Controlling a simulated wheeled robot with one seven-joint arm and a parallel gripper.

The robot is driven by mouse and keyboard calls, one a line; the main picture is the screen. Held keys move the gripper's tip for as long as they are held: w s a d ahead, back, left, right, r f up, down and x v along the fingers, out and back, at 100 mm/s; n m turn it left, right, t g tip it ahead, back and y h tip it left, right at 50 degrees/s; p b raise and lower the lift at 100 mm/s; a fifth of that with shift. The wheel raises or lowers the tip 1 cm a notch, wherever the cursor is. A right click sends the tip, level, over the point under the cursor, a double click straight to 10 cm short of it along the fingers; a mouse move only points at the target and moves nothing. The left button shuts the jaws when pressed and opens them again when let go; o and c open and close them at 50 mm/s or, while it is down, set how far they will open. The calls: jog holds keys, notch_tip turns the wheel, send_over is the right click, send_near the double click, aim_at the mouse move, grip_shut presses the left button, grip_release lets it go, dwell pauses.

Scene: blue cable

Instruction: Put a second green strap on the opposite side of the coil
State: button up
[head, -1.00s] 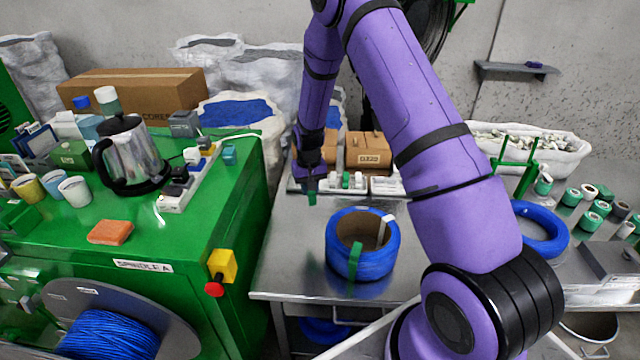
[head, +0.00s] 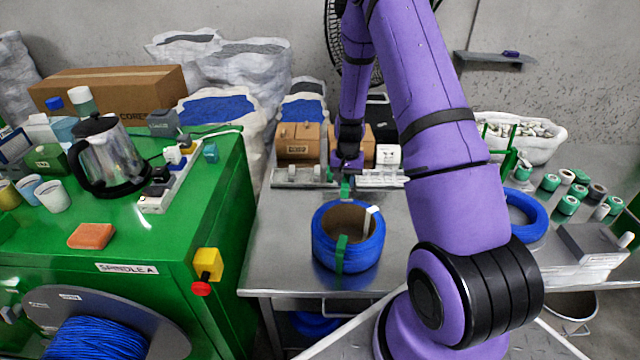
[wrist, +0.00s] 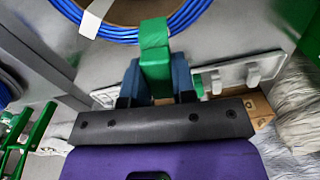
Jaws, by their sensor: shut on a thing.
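The coil of blue cable (head: 348,262) lies flat on the steel table, with a green strap (head: 341,254) around its near side. My gripper (head: 346,178) is behind the coil, pointing down, shut on a green strap (head: 346,190). In the wrist view the green strap (wrist: 154,50) stands between the two blue-grey fingers (wrist: 155,80), and its tip reaches close to the edge of the coil (wrist: 200,8). I cannot tell whether it touches the cable.
White racks (head: 303,178) and cardboard boxes (head: 299,142) stand behind the gripper. The green bench (head: 140,225) with a kettle (head: 108,152) is on the left. Another blue coil (head: 522,215) and several green rolls are on the right. Bare steel (head: 275,235) surrounds the coil.

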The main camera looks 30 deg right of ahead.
aim_at(355, 201)
jog(key=d, duration=0.1)
jog(key=s+d+m, duration=0.1)
jog(key=d, duration=0.1)
jog(key=shift+s+d+f, duration=0.1)
jog(key=shift+s+f, duration=0.05)
jog(key=shift+f, duration=1.9)
jog(key=shift+f, duration=1.65)
jog(key=o, duration=1.1)
jog(key=shift+r, duration=3.5)
